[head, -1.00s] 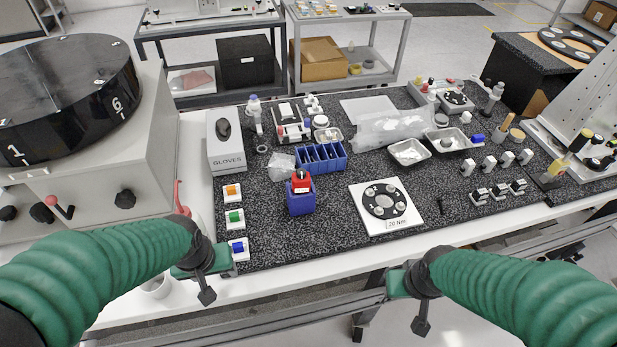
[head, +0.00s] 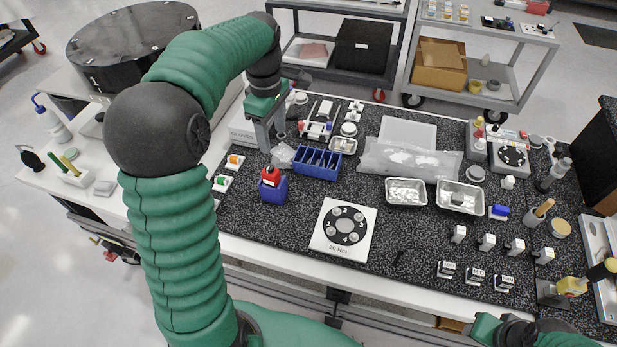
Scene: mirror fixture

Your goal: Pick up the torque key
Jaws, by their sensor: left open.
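A red piece with a dark top (head: 270,175) stands upright in a blue block (head: 273,190) on the speckled mat, left of the middle. It may be the torque key, but I cannot tell for sure. A small black piece (head: 399,257) lies flat on the mat right of the 20 Nm plate (head: 328,244). My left gripper (head: 270,137) is open and empty, pointing down, beyond and above the blue block and in front of the gloves box (head: 241,131). My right gripper (head: 487,328) is at the bottom edge; its fingers cannot be made out.
A blue compartment bin (head: 317,163) stands close to the right of the blue block. Coloured switch blocks (head: 222,183) line the mat's left edge. Metal trays (head: 405,192), small white-topped blocks and a yellow-handled tool (head: 572,287) stand to the right. Bare mat (head: 400,225) lies around the plate.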

